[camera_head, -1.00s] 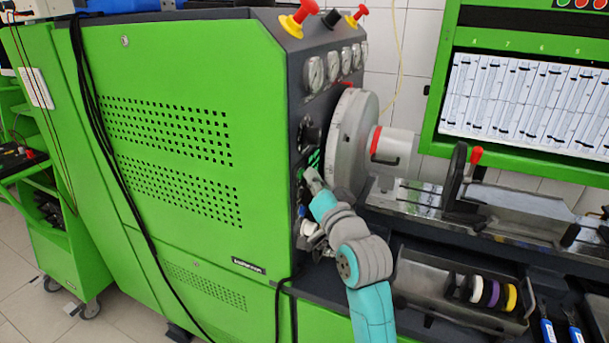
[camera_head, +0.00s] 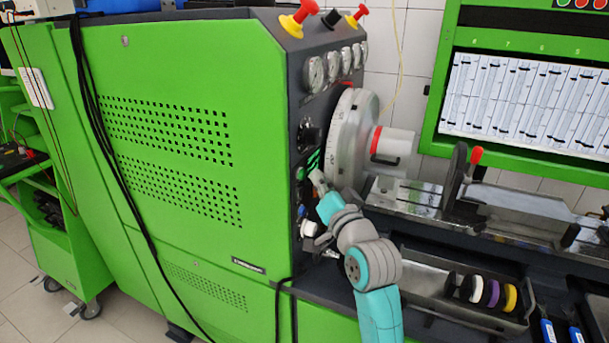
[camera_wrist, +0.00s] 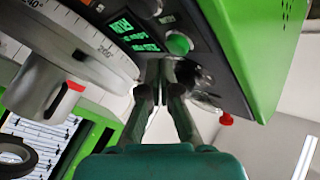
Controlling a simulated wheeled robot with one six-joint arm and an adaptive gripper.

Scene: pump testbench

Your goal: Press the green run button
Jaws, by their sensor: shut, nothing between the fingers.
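The green run button (camera_wrist: 179,43) is a round green cap on the dark control panel in the wrist view, beside a display with green digits (camera_wrist: 128,30). My gripper (camera_wrist: 162,72) is shut and empty. Its fingertips show just below the button in the wrist view and do not cover it. I cannot tell how far the tips are from the panel face. In the head view my gripper (camera_head: 317,180) is in front of the dark panel, left of the big grey disc.
The large graduated disc (camera_head: 345,140) stands close to the right of my gripper. A row of gauges (camera_head: 331,65) is above. A red knob (camera_wrist: 226,119) sticks out at the panel's edge. A metal tray (camera_head: 455,290) with coloured rings is lower right.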

